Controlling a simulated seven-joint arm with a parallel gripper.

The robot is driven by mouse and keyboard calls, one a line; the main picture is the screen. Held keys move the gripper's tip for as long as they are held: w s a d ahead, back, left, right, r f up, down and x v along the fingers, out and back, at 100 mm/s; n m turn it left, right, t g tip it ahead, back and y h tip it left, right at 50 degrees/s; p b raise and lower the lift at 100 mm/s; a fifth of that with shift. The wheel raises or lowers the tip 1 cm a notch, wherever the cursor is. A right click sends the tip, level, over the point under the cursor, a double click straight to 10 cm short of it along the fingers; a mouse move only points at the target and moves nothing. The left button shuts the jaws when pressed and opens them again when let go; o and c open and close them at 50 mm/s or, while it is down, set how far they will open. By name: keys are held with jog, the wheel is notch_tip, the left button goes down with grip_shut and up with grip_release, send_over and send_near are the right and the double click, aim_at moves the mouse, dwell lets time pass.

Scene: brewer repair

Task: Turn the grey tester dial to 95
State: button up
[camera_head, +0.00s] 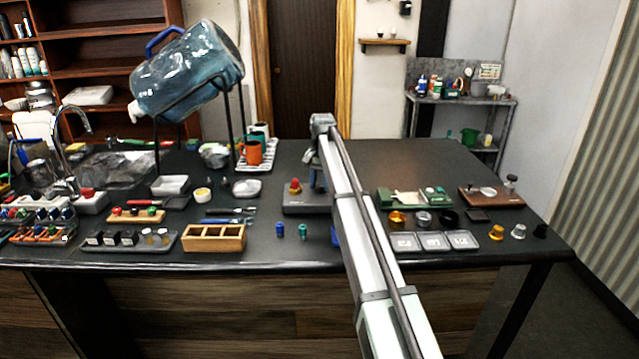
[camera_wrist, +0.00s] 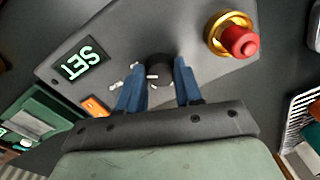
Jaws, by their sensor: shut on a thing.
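The tester is a grey box (camera_wrist: 130,30), seen from above in the wrist view. Its dark round dial (camera_wrist: 160,66) sits between the two blue fingers of my gripper (camera_wrist: 158,82), which is shut on it. White marks ring part of the dial; the pointer and scale numbers cannot be read. A display (camera_wrist: 82,63) with pale green characters appears to read "SET", turned in the picture. In the head view the tester (camera_head: 303,207) stands on the counter, and my arm hides its right part and the dial.
On the tester are a red push button with a gold ring (camera_wrist: 236,41) and a small orange button (camera_wrist: 95,106). In the head view a wooden box (camera_head: 214,246) stands front left, and grey trays (camera_head: 433,241) lie to the right. The counter behind right is clear.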

aim_at(321, 186)
jog(key=o, duration=1)
jog(key=shift+o, duration=0.2)
jog(key=shift+r, duration=0.1)
notch_tip(321, 186, up, 14)
jog(key=shift+d, duration=0.3)
jog(key=shift+s, duration=0.1)
